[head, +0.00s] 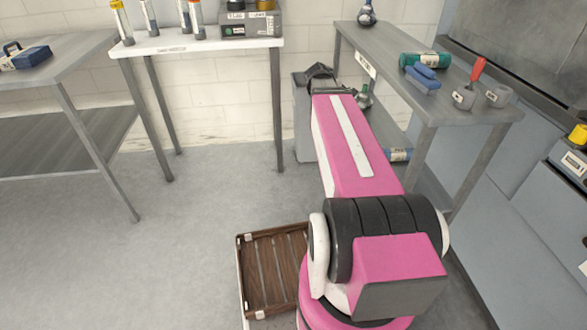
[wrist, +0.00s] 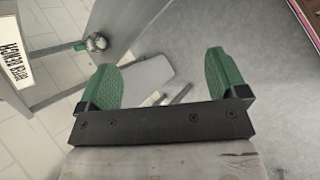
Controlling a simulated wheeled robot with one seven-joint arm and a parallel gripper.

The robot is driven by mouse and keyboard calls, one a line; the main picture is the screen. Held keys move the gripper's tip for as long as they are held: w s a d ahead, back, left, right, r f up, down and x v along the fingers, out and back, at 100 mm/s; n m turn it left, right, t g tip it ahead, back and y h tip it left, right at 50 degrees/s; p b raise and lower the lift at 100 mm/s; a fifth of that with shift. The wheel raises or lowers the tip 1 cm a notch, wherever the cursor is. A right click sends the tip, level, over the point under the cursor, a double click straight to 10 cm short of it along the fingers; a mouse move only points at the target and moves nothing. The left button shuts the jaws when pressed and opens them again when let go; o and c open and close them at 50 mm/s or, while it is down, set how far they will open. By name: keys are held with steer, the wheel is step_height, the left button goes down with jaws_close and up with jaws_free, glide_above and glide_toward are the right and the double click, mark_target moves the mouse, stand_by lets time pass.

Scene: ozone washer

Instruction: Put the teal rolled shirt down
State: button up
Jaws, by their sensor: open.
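A teal roll (head: 428,59), which looks like the rolled shirt, lies on the grey bench at the right (head: 395,48) in the head view. A blue block-like object (head: 424,77) lies just in front of it. My gripper's green fingers (wrist: 168,82) are spread wide in the wrist view with nothing held between them. The gripper is left of the bench and apart from the teal roll. In the head view my pink arm largely hides the gripper. The teal roll does not show in the wrist view.
A red-handled tool in a grey holder (head: 465,97) stands on the bench. A brown slatted crate (head: 246,275) is on the floor. A white table (head: 190,42) stands back left; the left floor is clear.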

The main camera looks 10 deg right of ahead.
steer(key=s+a+f+m+y, duration=0.3)
steer(key=s+a+f, duration=0.3)
steer(key=a+f, duration=0.3)
steer(key=s+a+f+m+g+y, duration=0.1)
steer(key=s+a+f+m+y, duration=0.3)
steer(key=a+f, duration=0.5)
steer(key=s+a+m, duration=0.1)
steer(key=a+m, duration=0.1)
steer(key=a, duration=0.2)
steer(key=shift+s+f+m+y, duration=0.3)
steer(key=shift+s, duration=0.1)
